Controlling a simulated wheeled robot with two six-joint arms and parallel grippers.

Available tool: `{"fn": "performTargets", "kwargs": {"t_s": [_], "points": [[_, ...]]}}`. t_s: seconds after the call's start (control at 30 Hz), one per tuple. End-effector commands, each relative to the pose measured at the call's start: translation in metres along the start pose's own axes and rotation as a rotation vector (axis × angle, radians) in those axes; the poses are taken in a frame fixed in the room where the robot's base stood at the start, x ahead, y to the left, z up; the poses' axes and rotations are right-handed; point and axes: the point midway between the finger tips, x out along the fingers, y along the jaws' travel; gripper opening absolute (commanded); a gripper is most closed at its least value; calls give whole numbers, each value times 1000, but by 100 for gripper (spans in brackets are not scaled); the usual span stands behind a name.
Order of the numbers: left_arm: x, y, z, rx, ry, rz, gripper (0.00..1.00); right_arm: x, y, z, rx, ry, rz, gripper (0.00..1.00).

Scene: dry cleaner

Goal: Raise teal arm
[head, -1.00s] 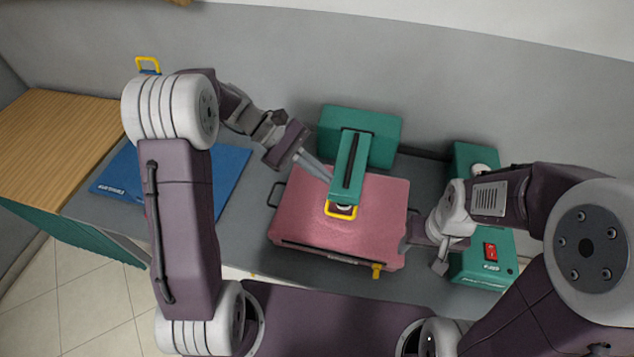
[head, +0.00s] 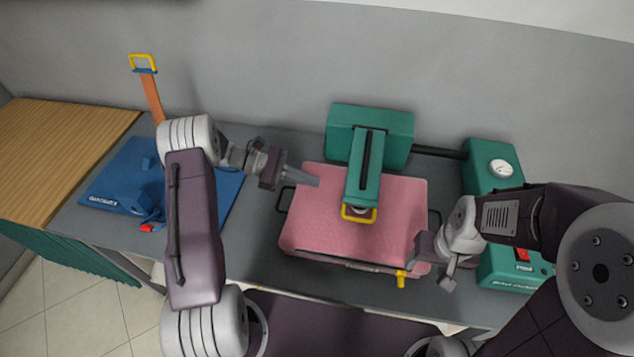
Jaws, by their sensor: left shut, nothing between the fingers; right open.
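The teal arm (head: 365,170) reaches forward from a teal housing (head: 340,118) at the back and lies low over a pink pad (head: 315,235). A yellow handle (head: 358,214) is at its front end. My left gripper (head: 314,180) is shut and empty, over the left back part of the pad, left of the teal arm and apart from it. My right gripper (head: 432,268) is open near the pad's right front corner, beside a yellow lever (head: 401,279). Its fingers are small and partly hard to see.
A teal control box (head: 520,268) with a red switch and a gauge (head: 500,168) stands at the right. At the left are a blue board (head: 100,188) and an orange upright arm (head: 152,98) with a yellow handle. A wooden top (head: 50,145) lies further left.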

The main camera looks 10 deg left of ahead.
Motion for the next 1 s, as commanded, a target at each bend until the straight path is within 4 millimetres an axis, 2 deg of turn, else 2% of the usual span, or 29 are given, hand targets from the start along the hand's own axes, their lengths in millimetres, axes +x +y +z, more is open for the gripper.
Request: {"fn": "performTargets", "kwargs": {"t_s": [0.03,0.2,0.4,0.57,1.0], "points": [[12,-1,-2,0,-2,-4,0,5,0,0,0,0,0,58],[46,-1,-2,-1,-1,-3,0,13,0,1,0,0,0,58],[72,-1,-1,0,0,-1,0,18,0,2,0,0,0,58],[78,-1,0,0,0,-2,0,19,0,2,0,0,0,58],[76,0,6,-17,0,-6,0,12,0,1,0,0,0,58]]}}
